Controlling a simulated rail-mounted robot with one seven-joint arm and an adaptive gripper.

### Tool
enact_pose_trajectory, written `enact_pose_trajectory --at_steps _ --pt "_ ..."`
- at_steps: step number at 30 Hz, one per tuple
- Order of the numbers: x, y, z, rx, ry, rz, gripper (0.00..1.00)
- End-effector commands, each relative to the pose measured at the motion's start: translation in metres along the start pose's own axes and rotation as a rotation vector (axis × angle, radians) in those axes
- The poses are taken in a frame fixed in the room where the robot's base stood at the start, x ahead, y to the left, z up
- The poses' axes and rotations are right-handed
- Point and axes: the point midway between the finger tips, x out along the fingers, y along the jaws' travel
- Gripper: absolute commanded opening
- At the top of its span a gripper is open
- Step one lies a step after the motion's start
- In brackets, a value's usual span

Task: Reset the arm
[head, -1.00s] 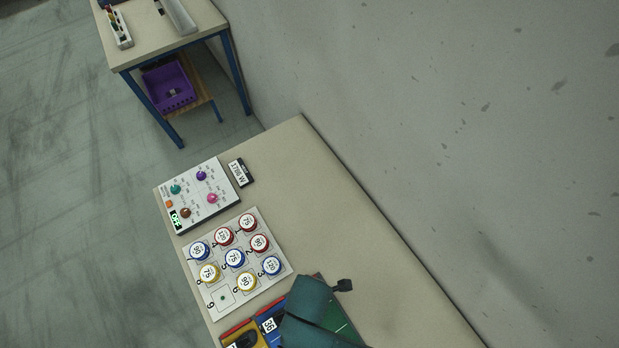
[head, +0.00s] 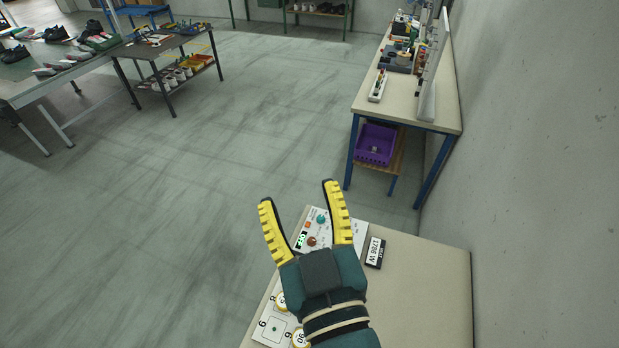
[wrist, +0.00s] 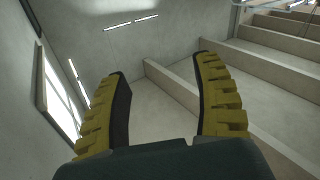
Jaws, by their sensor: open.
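My gripper (head: 300,222) has two yellow ribbed fingers spread apart with nothing between them. In the head view it is raised in front of the near bench (head: 425,290) and covers part of what lies there. In the wrist view my gripper (wrist: 162,95) is also open and empty, with pale walls, ceiling lights and beams beyond its fingers.
A white panel with coloured knobs (head: 321,219) and a black label block (head: 375,252) are on the near bench. A numbered board (head: 273,328) is partly hidden by my arm. A far bench (head: 440,118) holds a purple bin (head: 375,146) underneath. Open floor lies left.

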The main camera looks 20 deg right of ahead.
Motion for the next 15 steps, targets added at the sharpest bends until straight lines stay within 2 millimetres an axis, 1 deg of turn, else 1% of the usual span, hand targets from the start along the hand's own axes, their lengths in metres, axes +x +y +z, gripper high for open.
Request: enact_pose_trajectory --at_steps 1,3,5,6,8,15 --pt "-0.007 0.006 -0.038 0.050 0.110 0.016 0.66" --pt "-0.018 0.013 -0.075 0.111 0.225 0.026 0.66" --pt "-0.025 0.016 -0.094 0.143 0.284 0.028 0.66" --pt "-0.027 0.017 -0.100 0.154 0.305 0.028 0.66" --pt "-0.029 0.017 -0.104 0.162 0.318 0.028 0.66" --pt "-0.028 0.017 -0.103 0.160 0.313 0.028 0.66"
